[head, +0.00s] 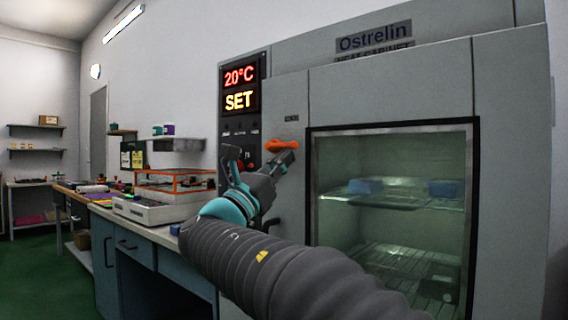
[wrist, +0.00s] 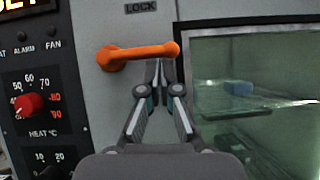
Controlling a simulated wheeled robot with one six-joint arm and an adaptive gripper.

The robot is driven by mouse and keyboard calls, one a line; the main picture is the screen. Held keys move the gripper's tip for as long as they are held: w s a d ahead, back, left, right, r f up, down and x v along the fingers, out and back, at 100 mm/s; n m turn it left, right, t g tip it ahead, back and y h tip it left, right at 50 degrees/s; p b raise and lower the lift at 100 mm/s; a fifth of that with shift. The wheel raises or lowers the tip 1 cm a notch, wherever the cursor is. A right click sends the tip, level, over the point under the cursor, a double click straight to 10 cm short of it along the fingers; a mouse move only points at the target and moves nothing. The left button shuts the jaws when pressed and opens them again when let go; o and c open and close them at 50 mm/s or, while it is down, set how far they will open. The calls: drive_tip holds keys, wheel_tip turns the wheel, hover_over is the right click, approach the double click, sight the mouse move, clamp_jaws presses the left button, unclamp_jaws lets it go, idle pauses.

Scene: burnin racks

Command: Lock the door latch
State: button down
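The door latch is an orange lever handle (wrist: 138,53) on the grey front of the cabinet, under a label reading LOCK (wrist: 140,7). It lies nearly level, with its pivot at the left and its free end at the right. It also shows in the head view (head: 282,145). My gripper (wrist: 158,70) has its two fingertips together, with nothing seen between them. The tips are just below the right part of the handle in the wrist view; I cannot tell whether they touch it. In the head view my gripper (head: 288,158) is just below the handle.
The cabinet's glass door (head: 395,230) is right of the latch, with blue items on a shelf behind it. A control panel (head: 243,115) with a red knob (wrist: 29,104) is to the left. A bench (head: 150,238) with equipment stands further left.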

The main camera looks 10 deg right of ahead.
drive_tip(key=w+d+f+b+v, duration=0.1)
drive_tip(key=f+b+v, duration=0.1)
drive_tip(key=v, duration=1)
wheel_tip(320, 180, down, 11)
drive_tip(key=w+d+m+g+y, duration=0.1)
drive_tip(key=w+m+y, duration=0.15)
drive_tip(key=y, duration=0.25)
drive_tip(key=s+d+f+m+g+y, duration=0.2)
drive_tip(key=f+m+g+y, duration=0.1)
drive_tip(key=f, duration=0.4)
drive_tip(key=s+d+f+m+g+y, duration=0.2)
drive_tip(key=s+d+f, duration=0.1)
drive_tip(key=f, duration=0.5)
drive_tip(key=s+d+f+m+g+y+p, duration=0.2)
drive_tip(key=s+f+m+g+y, duration=0.4)
drive_tip(key=s+f+m, duration=0.55)
drive_tip(key=s+d+r+m+t+y+p, duration=0.2)
drive_tip(key=s+d+r+m+y, duration=0.1)
drive_tip(key=s, duration=0.7)
drive_tip(key=r+m, duration=0.1)
drive_tip(key=m, duration=0.1)
drive_tip(key=shift+d+m+y+p, duration=0.3)
drive_tip(key=shift+m+p, duration=0.1)
